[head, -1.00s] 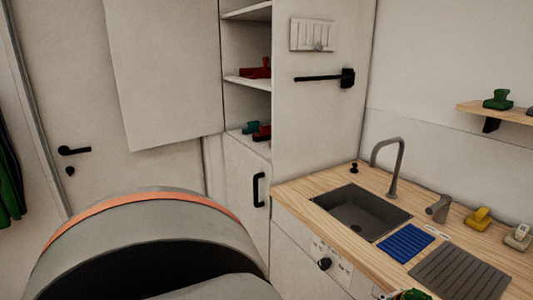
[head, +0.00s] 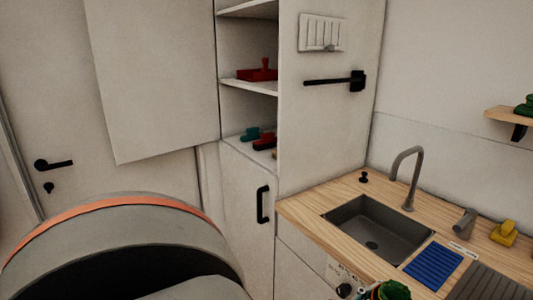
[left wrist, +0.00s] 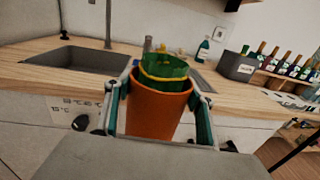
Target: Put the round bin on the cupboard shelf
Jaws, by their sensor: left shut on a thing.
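In the left wrist view, an orange round bin (left wrist: 157,112) with a green, yellow-edged piece in its top sits between the fingers of my left gripper (left wrist: 160,98). The gripper is shut on the bin, which looks about upright in front of the counter. In the head view, a green object (head: 390,291), perhaps the bin's top, shows at the bottom edge. The cupboard (head: 330,120) has open shelves; the middle shelf (head: 240,85) holds a red object (head: 258,74), and the lower shelf (head: 235,141) holds teal and dark red objects. My right gripper is not in view.
A white cupboard door (head: 150,80) hangs open left of the shelves; a lower door (head: 245,205) is closed. A wooden counter (head: 310,212) with a sink (head: 372,230), tap (head: 405,175) and blue mat (head: 434,265) lies right. Bottles (left wrist: 285,65) show in the left wrist view.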

